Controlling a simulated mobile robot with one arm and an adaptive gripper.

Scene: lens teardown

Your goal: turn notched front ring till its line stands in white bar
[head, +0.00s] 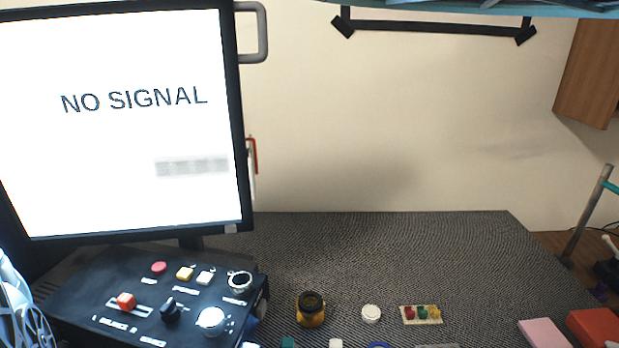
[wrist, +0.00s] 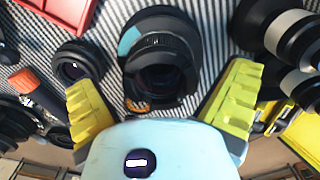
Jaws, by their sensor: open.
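In the wrist view a black lens (wrist: 160,25) stands on the striped mat, centred between my gripper's fingers. Its dark round front ring (wrist: 158,80) faces the camera, with an orange-brown patch at its lower edge. I cannot make out the notches, the line or the white bar at this size. My gripper (wrist: 160,88) is open, with one yellow ribbed finger on each side of the lens. Gaps show between the fingers and the ring, and nothing is held. My gripper is not seen in the head view.
In the wrist view a smaller lens (wrist: 78,62) is close to the left finger, and larger black-and-grey lenses (wrist: 285,30) crowd the right. A red tray (wrist: 62,10) is at upper left. The head view shows a monitor (head: 130,160), a control box (head: 90,290) and a dark-and-amber jar-like object (head: 311,310).

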